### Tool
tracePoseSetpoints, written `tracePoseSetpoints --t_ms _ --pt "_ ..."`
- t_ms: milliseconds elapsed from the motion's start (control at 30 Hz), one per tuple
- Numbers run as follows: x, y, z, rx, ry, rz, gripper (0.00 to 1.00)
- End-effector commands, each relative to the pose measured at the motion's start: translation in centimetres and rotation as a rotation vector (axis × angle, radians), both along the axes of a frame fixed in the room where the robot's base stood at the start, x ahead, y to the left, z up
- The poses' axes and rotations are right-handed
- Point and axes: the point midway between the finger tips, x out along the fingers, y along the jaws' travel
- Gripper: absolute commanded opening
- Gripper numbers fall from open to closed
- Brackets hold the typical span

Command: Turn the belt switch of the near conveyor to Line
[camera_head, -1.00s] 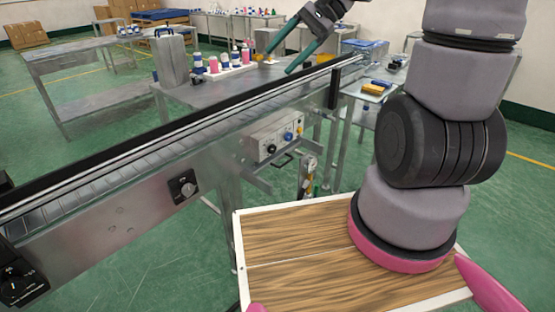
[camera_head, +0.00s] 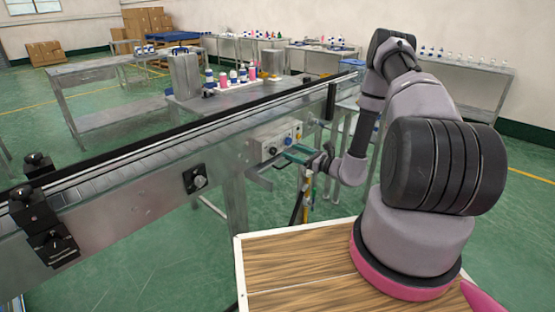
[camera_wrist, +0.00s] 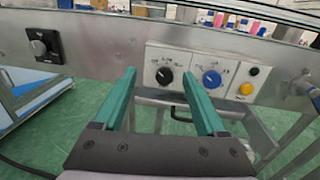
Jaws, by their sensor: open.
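The near conveyor (camera_head: 110,203) runs diagonally across the head view. A pale control box (camera_head: 268,142) is fixed on its side. In the wrist view the box carries a black knob (camera_wrist: 163,77), a blue knob (camera_wrist: 211,79), a dark button (camera_wrist: 253,71) and a yellow button (camera_wrist: 246,89). A separate black plate with a rotary knob (camera_wrist: 40,46) is on the conveyor side at left. The switch labels are too small to read. My gripper (camera_head: 296,152) is open and empty in front of the box, its teal fingers spread either side of the black knob in the wrist view, apparently not touching it.
Black knob boxes (camera_head: 45,225) sit at the conveyor's left end. A metal bracket (camera_head: 262,172) projects below the control box. A wood-topped surface (camera_head: 300,262) is in front. Bottles (camera_head: 236,76) stand on a table behind the conveyor.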

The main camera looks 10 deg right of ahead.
Motion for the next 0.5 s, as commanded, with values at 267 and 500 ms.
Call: tracePoseSetpoints --t_ms 267,500 --pt "0.0 -1.3 -4.1 0.03 0.045 -0.115 0.74" --pt "2.9 1.0 -4.0 0.029 0.042 -0.109 0.74"
